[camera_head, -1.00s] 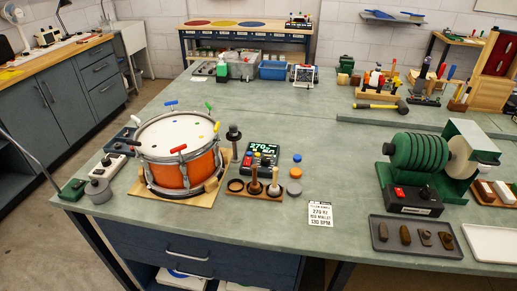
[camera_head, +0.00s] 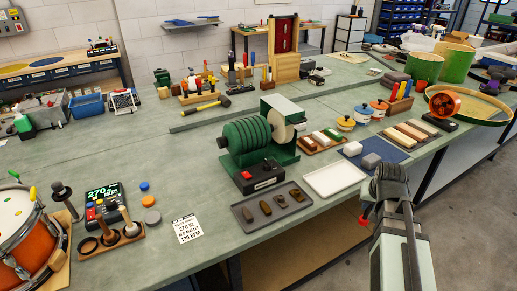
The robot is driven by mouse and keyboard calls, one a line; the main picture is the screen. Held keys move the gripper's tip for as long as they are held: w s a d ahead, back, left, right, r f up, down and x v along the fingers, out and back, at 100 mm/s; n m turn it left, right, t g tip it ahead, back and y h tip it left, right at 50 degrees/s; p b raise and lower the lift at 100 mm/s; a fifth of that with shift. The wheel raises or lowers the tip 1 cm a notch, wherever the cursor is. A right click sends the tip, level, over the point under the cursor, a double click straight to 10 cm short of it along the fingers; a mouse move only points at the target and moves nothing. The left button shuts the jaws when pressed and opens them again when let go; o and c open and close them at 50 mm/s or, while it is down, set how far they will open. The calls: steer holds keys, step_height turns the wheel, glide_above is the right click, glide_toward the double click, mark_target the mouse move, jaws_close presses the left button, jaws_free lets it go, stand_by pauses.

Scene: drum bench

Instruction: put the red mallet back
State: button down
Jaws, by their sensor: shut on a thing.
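My gripper (camera_head: 372,208) is at the lower right, beyond the front edge of the bench. A small red piece (camera_head: 365,221) shows at its jaws; it fits the red mallet's head, and the rest is hidden by the gripper. A wooden mallet rack (camera_head: 121,245) stands on the bench at the lower left, far from my gripper. Two brown-handled mallets (camera_head: 130,228) stand upright in it. The dark ring at its left end (camera_head: 88,246) looks empty. The orange drum (camera_head: 30,246) is cut off at the left edge.
A green wheel machine (camera_head: 247,140) stands mid-bench. A dark tray (camera_head: 270,207) with small pieces and a white tray (camera_head: 334,179) lie in front of it. A printed card (camera_head: 187,228) lies between rack and dark tray. A black control box (camera_head: 103,200) is behind the rack.

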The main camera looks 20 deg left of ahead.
steer(key=shift+w+a+n, duration=0.1)
steer(key=shift+n, duration=0.3)
steer(key=shift+w+n, duration=0.1)
steer(key=shift+n, duration=0.2)
steer(key=d+m, duration=0.1)
steer(key=d, duration=0.6)
steer(key=s+a+r+n+g+y, duration=0.1)
steer(key=s+a+r+n, duration=0.25)
steer(key=a, duration=1.55)
steer(key=s+a+r+n+y, duration=0.1)
steer(key=s+a+r+n, duration=0.3)
steer(key=a, duration=1.4)
steer(key=s+a+r+n+g+y, duration=0.1)
steer(key=a+r+n, duration=0.3)
steer(key=a, duration=1.5)
steer(key=s+a+r+n+g+y, duration=0.15)
steer(key=s+a+r, duration=0.25)
steer(key=s+a, duration=0.85)
steer(key=s+a+r+n+g, duration=0.1)
steer(key=s+a+r+n, duration=0.2)
steer(key=s+a, duration=0.95)
steer(key=s+a+f+n, duration=0.2)
steer(key=s+a+f, duration=0.1)
steer(key=s+a, duration=0.2)
steer(key=shift+w+d+f, duration=0.1)
steer(key=shift+f, duration=2.25)
steer(key=shift+w+d+f, duration=0.1)
steer(key=shift+f, duration=2.2)
